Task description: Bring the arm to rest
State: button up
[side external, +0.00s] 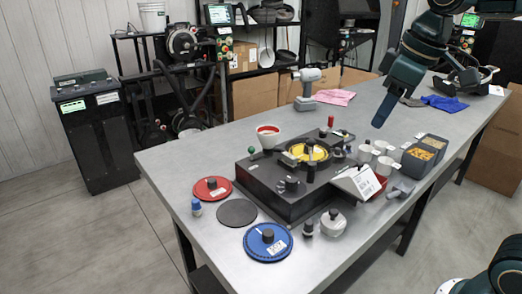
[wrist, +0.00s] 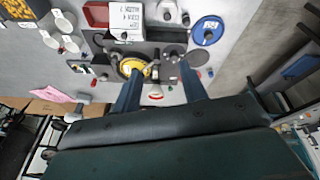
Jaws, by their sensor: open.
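My gripper (side external: 380,117) hangs in the air above the table, to the right of and above the seed meter, touching nothing. In the wrist view its two dark fingers (wrist: 160,70) are spread apart with nothing held between them. The seed meter (side external: 280,193) is a dark block on the grey table with a yellow disc (side external: 307,152) set in its top. In the wrist view the yellow disc (wrist: 133,66) shows beside the left finger, which may hide part of the block.
A red disc (side external: 211,190), a black disc (side external: 237,213) and a blue disc (side external: 267,242) lie at the table's near left.

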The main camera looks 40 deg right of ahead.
jog(key=s+a+f+m+t, duration=0.1)
jog(key=s+f+m+t, duration=0.1)
jog(key=s+f, duration=0.5)
jog(key=shift+s+a+f+m, duration=0.25)
jog(key=shift+s+f+m, duration=0.25)
jog(key=shift+s, duration=1.7)
jog(key=shift+r, duration=0.1)
